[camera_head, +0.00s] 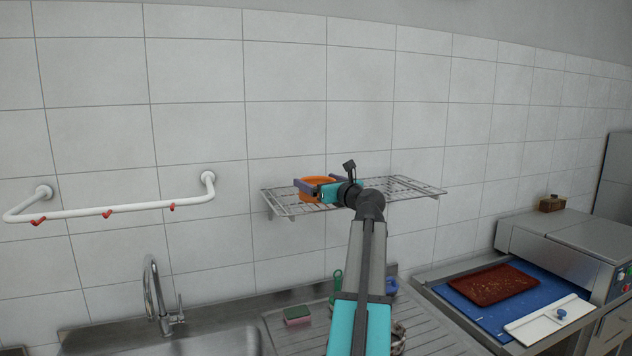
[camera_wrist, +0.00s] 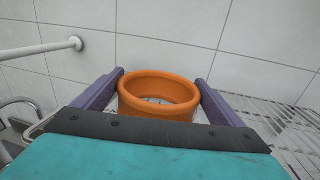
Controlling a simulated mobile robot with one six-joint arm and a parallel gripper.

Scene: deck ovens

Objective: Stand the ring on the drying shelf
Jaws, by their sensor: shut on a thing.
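The orange ring (camera_head: 318,188) is between the purple fingers of my gripper (camera_head: 320,187), at the left part of the wire drying shelf (camera_head: 413,189) on the tiled wall. In the wrist view the ring (camera_wrist: 160,92) stands with its round opening facing up, and the fingers of my gripper (camera_wrist: 160,95) close on its left and right sides. Shelf wires (camera_wrist: 285,125) show at the right and through the ring's opening. Whether the ring's underside touches the shelf cannot be told.
A white rail (camera_head: 110,211) with red hooks is on the wall at left. Below are a tap (camera_head: 156,290), a sink and a ribbed drainboard with a sponge (camera_head: 297,315). A brown tray (camera_head: 493,284) lies at right. The shelf's right part is bare.

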